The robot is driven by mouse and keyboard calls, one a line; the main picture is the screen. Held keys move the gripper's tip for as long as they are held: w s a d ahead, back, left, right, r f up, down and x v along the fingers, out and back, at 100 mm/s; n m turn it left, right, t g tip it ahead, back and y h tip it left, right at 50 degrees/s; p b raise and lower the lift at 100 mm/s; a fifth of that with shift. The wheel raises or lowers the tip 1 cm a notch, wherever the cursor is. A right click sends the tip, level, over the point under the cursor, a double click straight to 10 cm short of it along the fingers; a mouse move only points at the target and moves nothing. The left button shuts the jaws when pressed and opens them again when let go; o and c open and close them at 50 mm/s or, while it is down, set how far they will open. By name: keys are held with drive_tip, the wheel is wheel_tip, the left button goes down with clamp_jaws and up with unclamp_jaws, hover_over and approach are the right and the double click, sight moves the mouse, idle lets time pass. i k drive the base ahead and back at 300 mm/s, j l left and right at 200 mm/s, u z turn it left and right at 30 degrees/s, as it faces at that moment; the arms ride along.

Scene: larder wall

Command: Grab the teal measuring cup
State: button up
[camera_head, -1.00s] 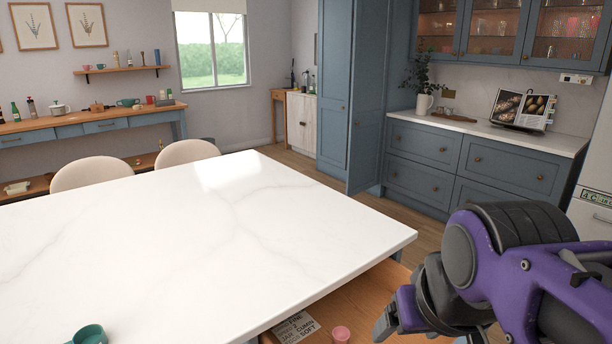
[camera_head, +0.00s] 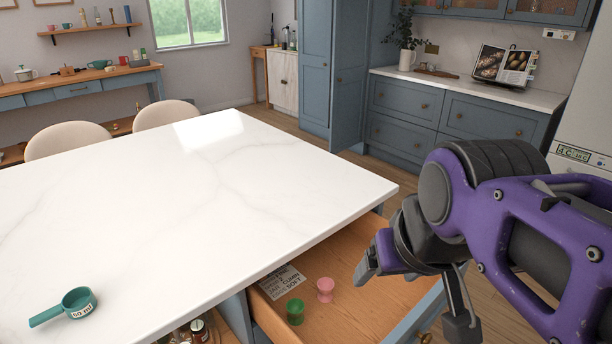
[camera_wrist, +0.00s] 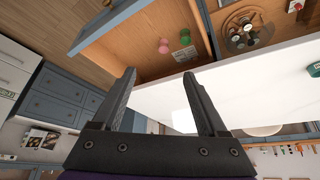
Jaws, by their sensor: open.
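The teal measuring cup (camera_head: 78,303) sits on the white marble tabletop near its front left edge in the head view, its handle pointing to the lower left and a "60 ml" label on its side. In the wrist view a teal piece with a white label, likely the cup (camera_wrist: 315,69), shows at the right edge, partly cut off. My gripper (camera_wrist: 158,85) is open and empty in the wrist view, its two dark fingers spread. In the head view my purple arm hangs over the open drawer at the right, well apart from the cup.
The white tabletop (camera_head: 200,215) is mostly clear. Below its right edge an open wooden drawer (camera_head: 345,290) holds a green egg cup (camera_head: 295,311), a pink egg cup (camera_head: 325,289) and a printed card (camera_head: 282,282). Jars (camera_head: 198,330) stand in another compartment at the bottom.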

sight(79, 302)
drive_tip(key=u, duration=1.85)
